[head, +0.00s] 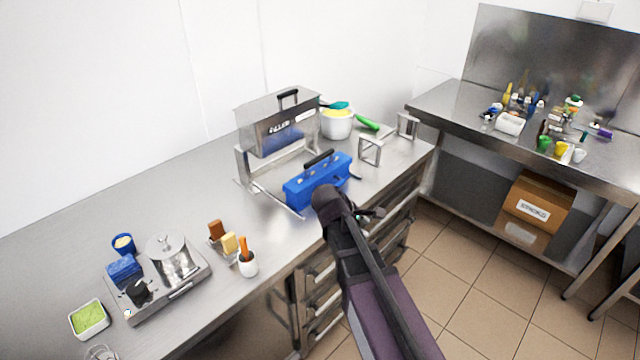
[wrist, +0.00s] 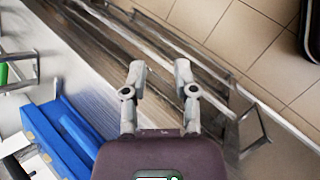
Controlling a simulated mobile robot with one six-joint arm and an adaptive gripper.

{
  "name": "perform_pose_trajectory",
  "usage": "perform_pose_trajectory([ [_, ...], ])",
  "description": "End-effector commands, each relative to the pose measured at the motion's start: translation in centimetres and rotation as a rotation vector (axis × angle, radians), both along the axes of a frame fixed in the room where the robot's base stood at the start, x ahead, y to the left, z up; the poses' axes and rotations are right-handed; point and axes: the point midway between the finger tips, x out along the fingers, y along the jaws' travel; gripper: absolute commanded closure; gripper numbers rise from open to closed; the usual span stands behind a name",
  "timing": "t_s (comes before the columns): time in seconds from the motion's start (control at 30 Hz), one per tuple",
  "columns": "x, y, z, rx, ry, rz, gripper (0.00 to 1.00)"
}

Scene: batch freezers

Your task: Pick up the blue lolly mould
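The blue lolly mould (head: 318,183) is a long blue block with a black handle on top. It stands on the steel counter in front of the steel box machine. In the wrist view the blue mould (wrist: 48,140) shows at the lower left, partly cut off by the frame edge. My gripper (wrist: 160,72) is open, with two grey fingers apart and nothing between them. In the head view my gripper (head: 370,214) is partly hidden by my arm, just right of the mould and near the counter's front edge. It does not touch the mould in the wrist view.
The steel machine (head: 278,125) stands behind the mould. A white tub (head: 337,124) and steel stands (head: 371,150) are to its right. A hotplate with a pot (head: 172,258) and a white cup (head: 248,264) are at the left. Drawer handles (head: 322,278) jut below the counter.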

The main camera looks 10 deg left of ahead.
Motion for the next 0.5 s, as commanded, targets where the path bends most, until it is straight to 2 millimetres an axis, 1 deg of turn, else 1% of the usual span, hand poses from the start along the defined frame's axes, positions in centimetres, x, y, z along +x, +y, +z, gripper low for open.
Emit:
perform_pose_trajectory([
  [0.03,1.0,1.8,0.3,-0.059,0.009,0.081,0.63],
  [0.17,2.5,5.6,1.6,-0.231,0.038,0.285,0.63],
  [0.2,2.9,6.9,2.1,-0.287,0.049,0.346,0.63],
  [0.4,4.1,13.0,4.3,-0.553,0.097,0.601,0.63],
  [0.5,4.3,15.4,5.2,-0.658,0.116,0.686,0.63],
])
